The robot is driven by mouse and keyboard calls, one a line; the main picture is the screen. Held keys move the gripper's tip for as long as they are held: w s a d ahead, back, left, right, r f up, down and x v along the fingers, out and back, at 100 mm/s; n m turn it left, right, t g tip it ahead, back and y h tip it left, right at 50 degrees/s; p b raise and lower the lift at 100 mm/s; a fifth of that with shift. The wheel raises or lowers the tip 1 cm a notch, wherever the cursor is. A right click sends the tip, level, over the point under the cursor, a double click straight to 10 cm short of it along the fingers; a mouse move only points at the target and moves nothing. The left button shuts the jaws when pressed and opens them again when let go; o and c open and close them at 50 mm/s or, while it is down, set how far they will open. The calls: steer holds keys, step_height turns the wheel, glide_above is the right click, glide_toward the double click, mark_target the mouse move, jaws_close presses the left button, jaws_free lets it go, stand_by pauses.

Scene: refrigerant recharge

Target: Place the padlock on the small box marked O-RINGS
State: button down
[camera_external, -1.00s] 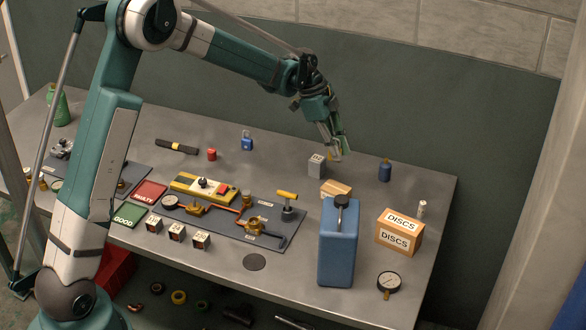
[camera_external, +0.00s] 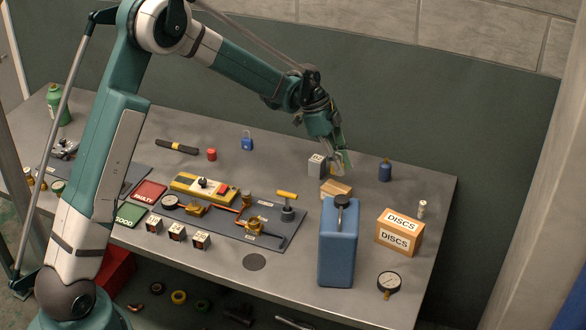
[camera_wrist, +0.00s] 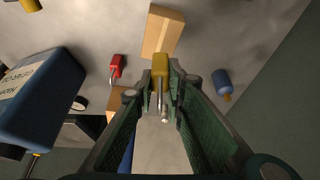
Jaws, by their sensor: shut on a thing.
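My gripper (camera_external: 341,172) is over the right part of the table, just above a small tan box (camera_external: 336,190) and beside a small grey box (camera_external: 316,165). In the wrist view my gripper (camera_wrist: 163,105) is shut on the shackle of a yellow padlock (camera_wrist: 160,66), whose body sticks out past the fingertips. In the external view the padlock is hard to make out. A tan box (camera_wrist: 115,102) shows partly behind the left finger in the wrist view. I cannot read O-RINGS on either small box.
A tall blue canister (camera_external: 337,250) stands close in front of the tan box. A DISCS carton (camera_external: 400,232) and a blue bottle (camera_external: 385,170) are to the right. A blue padlock (camera_external: 247,140) stands at the back. A red shackled object (camera_wrist: 116,66) lies near the canister.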

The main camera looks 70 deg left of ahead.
steer(key=shift+f, duration=0.75)
steer(key=shift+f, duration=1.9)
steer(key=shift+f, duration=0.15)
steer(key=c, duration=2.4)
jaws_free()
steer(key=shift+o, duration=0.2)
steer(key=v, duration=1.2)
steer(key=shift+r, duration=0.2)
